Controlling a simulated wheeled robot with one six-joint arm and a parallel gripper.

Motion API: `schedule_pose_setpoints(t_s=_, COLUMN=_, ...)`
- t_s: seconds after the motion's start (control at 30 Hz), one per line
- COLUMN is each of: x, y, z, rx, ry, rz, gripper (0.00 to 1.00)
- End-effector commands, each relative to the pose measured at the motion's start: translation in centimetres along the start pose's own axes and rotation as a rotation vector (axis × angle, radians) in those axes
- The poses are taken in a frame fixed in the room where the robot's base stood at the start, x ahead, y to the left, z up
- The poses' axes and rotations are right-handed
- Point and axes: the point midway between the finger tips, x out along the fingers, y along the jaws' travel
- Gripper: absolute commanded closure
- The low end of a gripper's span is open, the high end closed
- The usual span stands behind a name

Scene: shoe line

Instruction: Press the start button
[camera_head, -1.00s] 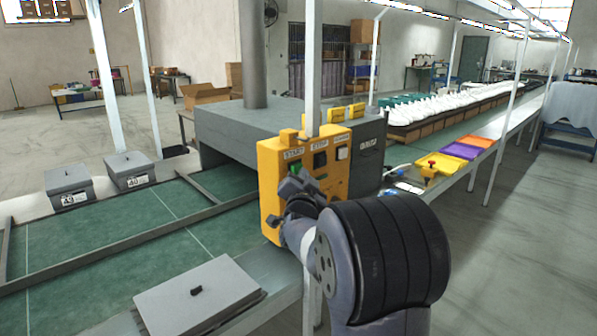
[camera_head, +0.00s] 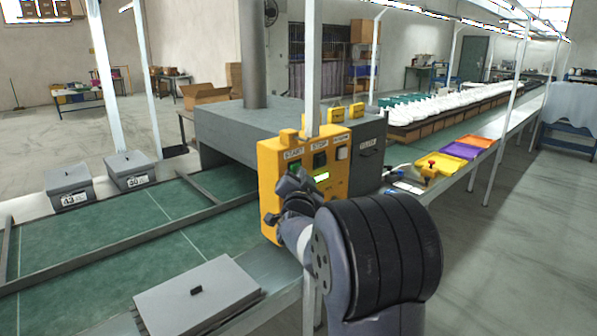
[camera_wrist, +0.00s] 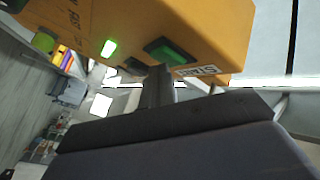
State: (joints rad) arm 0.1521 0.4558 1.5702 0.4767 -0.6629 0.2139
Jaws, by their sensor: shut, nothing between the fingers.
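The yellow control box (camera_head: 337,188) stands beside the conveyor in the head view, with a START label, a STOP label and a lit green display (camera_head: 322,177). The green start button (camera_head: 294,169) sits under the START label; it also shows in the wrist view (camera_wrist: 170,52), where the box appears upside down. My gripper (camera_head: 290,190) is shut and empty in front of the box, just below the start button. In the wrist view its fingertips (camera_wrist: 158,72) lie close to the button and the START label. I cannot tell whether they touch.
A white post (camera_head: 313,75) rises right by the box. A grey machine housing (camera_head: 220,125) stands behind it. A grey lidded box (camera_head: 197,295) lies at the front left, and two smaller grey boxes stand farther back. Coloured trays (camera_head: 460,151) lie on the right.

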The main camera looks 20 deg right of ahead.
Motion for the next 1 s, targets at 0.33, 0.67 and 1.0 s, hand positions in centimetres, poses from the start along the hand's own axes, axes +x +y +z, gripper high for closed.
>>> schedule_pose_setpoints(t_s=0.33, x=-1.0, y=0.8, z=-0.5, rx=0.001, ry=0.000, rz=0.000, gripper=1.00)
schedule_pose_setpoints(t_s=0.67, x=-1.4, y=1.0, z=-0.9, rx=0.000, ry=-0.001, rz=0.000, gripper=1.00)
schedule_pose_setpoints(t_s=1.0, x=-2.7, y=2.2, z=-1.7, rx=-0.001, ry=0.002, rz=0.000, gripper=1.00)
